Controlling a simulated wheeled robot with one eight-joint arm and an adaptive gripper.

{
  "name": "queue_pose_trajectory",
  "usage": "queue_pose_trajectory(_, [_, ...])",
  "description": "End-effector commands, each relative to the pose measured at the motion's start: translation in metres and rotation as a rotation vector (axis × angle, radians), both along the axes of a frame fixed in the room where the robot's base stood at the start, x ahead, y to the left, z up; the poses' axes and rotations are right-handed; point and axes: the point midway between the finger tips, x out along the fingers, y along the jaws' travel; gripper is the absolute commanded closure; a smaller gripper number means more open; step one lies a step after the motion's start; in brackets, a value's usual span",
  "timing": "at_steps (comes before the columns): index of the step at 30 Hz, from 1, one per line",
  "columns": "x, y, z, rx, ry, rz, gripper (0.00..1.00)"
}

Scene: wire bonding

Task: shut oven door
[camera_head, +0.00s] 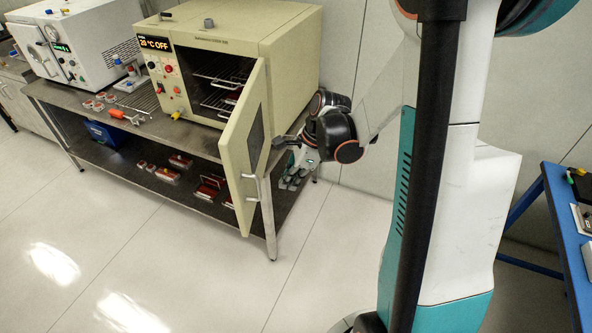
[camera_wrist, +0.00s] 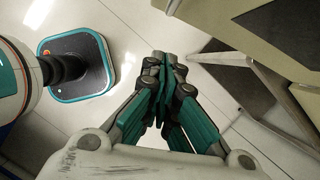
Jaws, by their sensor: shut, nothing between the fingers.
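The metal bench (camera_head: 190,131) holds a white oven (camera_head: 85,45) at the left and an orange-handled tool (camera_head: 122,117). Red items and a blue bin (camera_head: 103,134) lie on its lower shelf. A blue-framed table (camera_head: 556,215) stands at the right. The floor in front is clear.

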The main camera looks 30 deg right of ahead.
Motion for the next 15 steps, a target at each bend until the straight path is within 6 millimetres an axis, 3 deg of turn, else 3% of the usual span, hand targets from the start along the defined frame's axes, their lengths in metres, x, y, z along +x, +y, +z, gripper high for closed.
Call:
queue_pose_trajectory(2, [0.003,0.005,-0.016,0.0,0.0,0.001,1.0])
queue_pose_trajectory(7, [0.013,0.029,-0.01,0.0,-0.001,0.004,1.0])
queue_pose_trajectory(15, [0.019,0.04,-0.01,-0.001,-0.001,0.001,1.0])
